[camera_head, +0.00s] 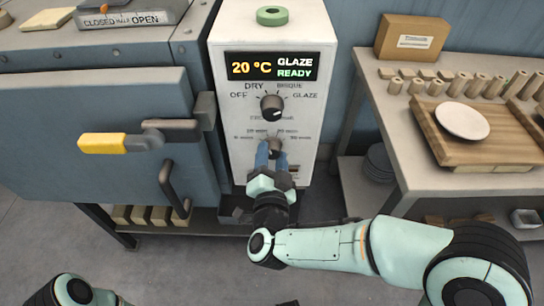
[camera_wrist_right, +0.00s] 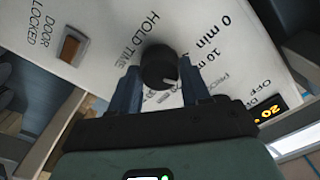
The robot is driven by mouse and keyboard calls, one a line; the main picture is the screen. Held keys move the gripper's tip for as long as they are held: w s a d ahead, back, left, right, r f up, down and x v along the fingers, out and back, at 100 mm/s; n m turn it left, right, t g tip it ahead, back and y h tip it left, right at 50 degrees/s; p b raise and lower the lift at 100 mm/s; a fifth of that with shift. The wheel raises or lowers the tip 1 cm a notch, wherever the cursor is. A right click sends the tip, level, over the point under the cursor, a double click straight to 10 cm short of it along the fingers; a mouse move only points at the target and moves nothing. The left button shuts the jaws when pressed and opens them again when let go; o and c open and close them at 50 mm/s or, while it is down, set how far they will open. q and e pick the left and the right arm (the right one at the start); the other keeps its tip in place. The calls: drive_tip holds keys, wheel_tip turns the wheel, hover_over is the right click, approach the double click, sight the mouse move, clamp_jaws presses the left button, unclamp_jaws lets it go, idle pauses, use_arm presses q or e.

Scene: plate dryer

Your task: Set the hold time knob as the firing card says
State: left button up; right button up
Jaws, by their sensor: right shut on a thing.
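The hold time knob (camera_head: 274,145) is a dark round knob low on the white control panel (camera_head: 226,125). In the right wrist view the knob (camera_wrist_right: 158,66) shows a pale pointer line towards the lower right of the picture. Around it are the printed labels HOLD TIME, 0 min and 10 min; other labels are partly hidden by the fingers. My right gripper (camera_head: 269,157) is shut on the knob, with a blue finger on either side, also seen in the right wrist view (camera_wrist_right: 158,80). I cannot make out a firing card. My left gripper is out of view.
Above is the program knob (camera_head: 271,106), below a display (camera_head: 271,67) reading 20 °C GLAZE READY. The kiln door with a yellow handle (camera_head: 103,143) stands left. A bench (camera_head: 408,150) with a plate (camera_head: 462,121) is right.

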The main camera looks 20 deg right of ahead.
drive_tip(key=o, duration=1.1)
drive_tip(key=shift+w, duration=0.1)
drive_tip(key=shift+c, duration=0.2)
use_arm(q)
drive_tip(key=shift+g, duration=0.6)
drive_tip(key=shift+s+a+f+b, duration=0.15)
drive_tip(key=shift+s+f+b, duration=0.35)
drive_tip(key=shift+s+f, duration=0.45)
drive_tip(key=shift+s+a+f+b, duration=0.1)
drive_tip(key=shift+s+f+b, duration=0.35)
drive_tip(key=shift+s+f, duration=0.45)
use_arm(e)
drive_tip(key=v, duration=1.3)
drive_tip(key=shift+s, duration=0.2)
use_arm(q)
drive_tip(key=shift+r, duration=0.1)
